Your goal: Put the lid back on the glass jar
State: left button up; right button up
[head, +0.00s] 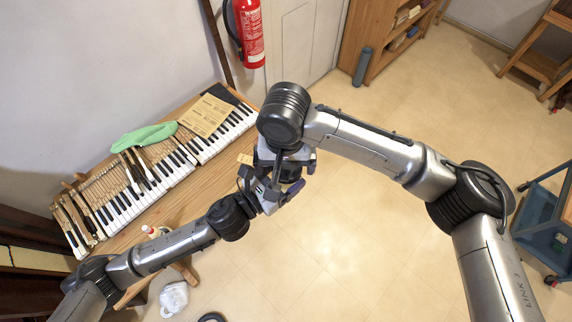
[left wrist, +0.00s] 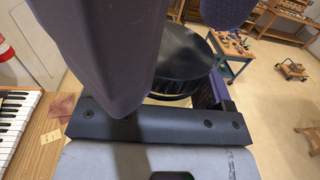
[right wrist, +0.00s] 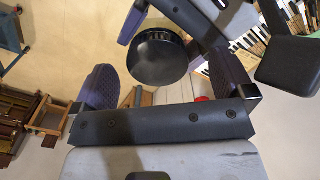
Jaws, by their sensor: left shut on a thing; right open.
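A black round lid (right wrist: 160,57) is held by my left gripper (head: 268,190). It also shows in the left wrist view (left wrist: 185,60), partly behind a dark finger. My right gripper (right wrist: 165,88) is open, its two purple-padded fingers apart, with the lid beyond and between them in the right wrist view. I cannot tell whether the right pads touch it. In the head view the two grippers meet, and my right gripper (head: 290,170) hides most of the lid. I cannot make out the glass jar clearly in any view.
A wooden bench (head: 208,174) with piano keys (head: 128,202), a green cloth (head: 145,136) and brown papers (head: 205,115) stands at the left. A small bottle (head: 152,231) is near its front edge. A white object (head: 174,298) is low at the bottom left.

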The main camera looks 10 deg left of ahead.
pick_arm(q)
jog(key=shift+a+f, duration=0.1)
jog(key=shift+f, duration=0.1)
pick_arm(e)
notch_tip(320, 180, up, 10)
jog(key=shift+w+f, duration=0.15)
jog(key=shift+d, duration=0.1)
dwell(0.5)
